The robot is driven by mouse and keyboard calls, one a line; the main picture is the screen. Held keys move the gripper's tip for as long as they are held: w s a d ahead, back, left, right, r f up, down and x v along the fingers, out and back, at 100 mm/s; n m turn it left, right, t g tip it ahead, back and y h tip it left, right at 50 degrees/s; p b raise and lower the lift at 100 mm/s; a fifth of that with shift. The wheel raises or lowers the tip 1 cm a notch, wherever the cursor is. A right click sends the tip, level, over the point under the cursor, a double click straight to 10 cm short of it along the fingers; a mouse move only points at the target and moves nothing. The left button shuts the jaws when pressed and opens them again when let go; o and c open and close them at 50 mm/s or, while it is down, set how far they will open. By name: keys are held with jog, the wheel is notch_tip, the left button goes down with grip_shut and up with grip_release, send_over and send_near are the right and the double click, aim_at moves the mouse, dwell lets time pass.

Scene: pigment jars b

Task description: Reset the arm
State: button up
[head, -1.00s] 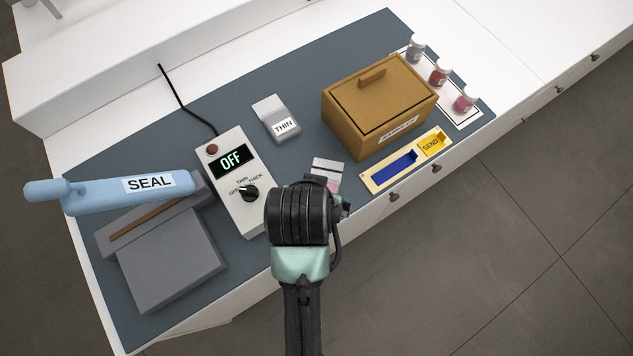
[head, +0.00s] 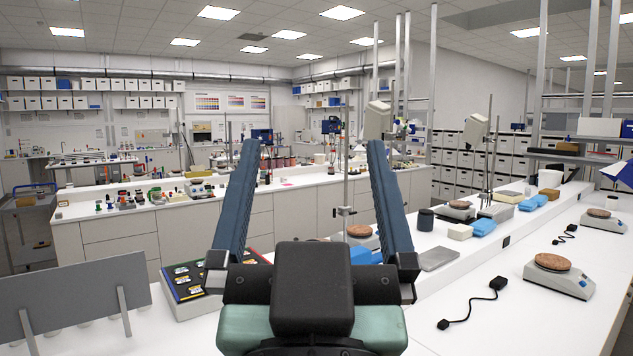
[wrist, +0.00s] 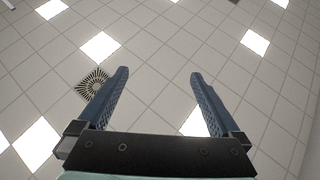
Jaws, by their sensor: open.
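My gripper (head: 313,147) stands upright in the middle of the head view, its two blue fingers spread wide and pointing up. Nothing is between the fingers. In the wrist view my gripper (wrist: 159,74) is also open and empty, facing the tiled ceiling (wrist: 155,100) and its light panels. The gripper touches nothing.
A white bench (head: 540,255) runs along the right with hot plates (head: 556,275) and a black cable (head: 474,303). A tray of labelled packets (head: 185,287) and a grey panel (head: 85,305) are at left. A far bench (head: 130,215) is crowded. Space around the fingers is clear.

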jog(key=shift+s+r+t+b, duration=0.5)
jog(key=shift+s+r+t, duration=0.6)
jog(key=shift+s+r, duration=0.8)
